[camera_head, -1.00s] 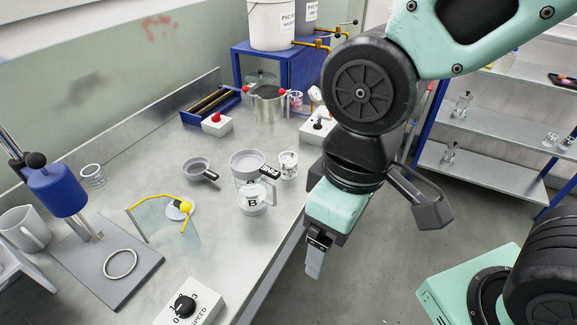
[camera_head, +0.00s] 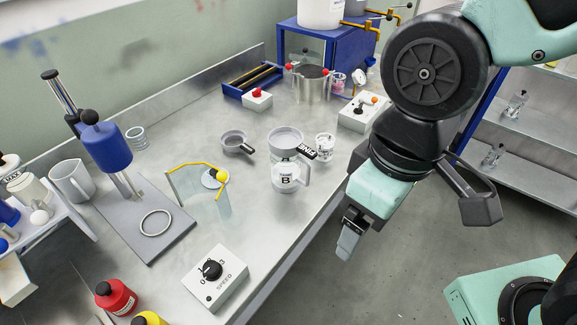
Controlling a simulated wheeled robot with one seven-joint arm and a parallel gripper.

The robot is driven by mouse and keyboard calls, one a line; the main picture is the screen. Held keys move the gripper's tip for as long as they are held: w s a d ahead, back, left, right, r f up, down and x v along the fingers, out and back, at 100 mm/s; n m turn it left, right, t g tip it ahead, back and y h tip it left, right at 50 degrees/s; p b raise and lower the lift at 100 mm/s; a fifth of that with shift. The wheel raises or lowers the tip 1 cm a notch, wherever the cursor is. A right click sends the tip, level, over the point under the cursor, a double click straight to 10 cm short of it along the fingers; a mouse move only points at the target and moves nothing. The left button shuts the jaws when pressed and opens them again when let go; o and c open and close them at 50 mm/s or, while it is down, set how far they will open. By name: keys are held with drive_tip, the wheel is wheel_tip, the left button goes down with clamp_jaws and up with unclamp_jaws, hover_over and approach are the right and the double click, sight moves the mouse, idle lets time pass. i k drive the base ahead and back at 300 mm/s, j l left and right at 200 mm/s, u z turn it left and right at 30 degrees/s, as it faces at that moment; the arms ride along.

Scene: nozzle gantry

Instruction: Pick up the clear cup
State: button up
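A small clear cup (camera_head: 137,137) with a ringed rim stands upright at the left back of the bench, behind the blue-headed stirrer. Another small see-through cup (camera_head: 325,147) with dark print stands right of centre, beside the jug marked B (camera_head: 287,176); I cannot tell which one the task means. My gripper (camera_head: 348,246) hangs beyond the bench's right edge, pointing down over the floor, apart from both cups. Its fingers show almost edge-on, so their opening is hidden. I see nothing held in it.
The stirrer (camera_head: 107,143), a clear guard with a yellow edge (camera_head: 199,178) and a speed box (camera_head: 215,277) stand on the bench (camera_head: 270,225). A dark-handled strainer (camera_head: 234,141) lies near the jug. A steel pot (camera_head: 311,86) stands farther back.

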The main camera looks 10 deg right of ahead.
sight(324, 147)
drive_tip(key=i+l+z, duration=0.2)
drive_tip(key=i+z, duration=0.55)
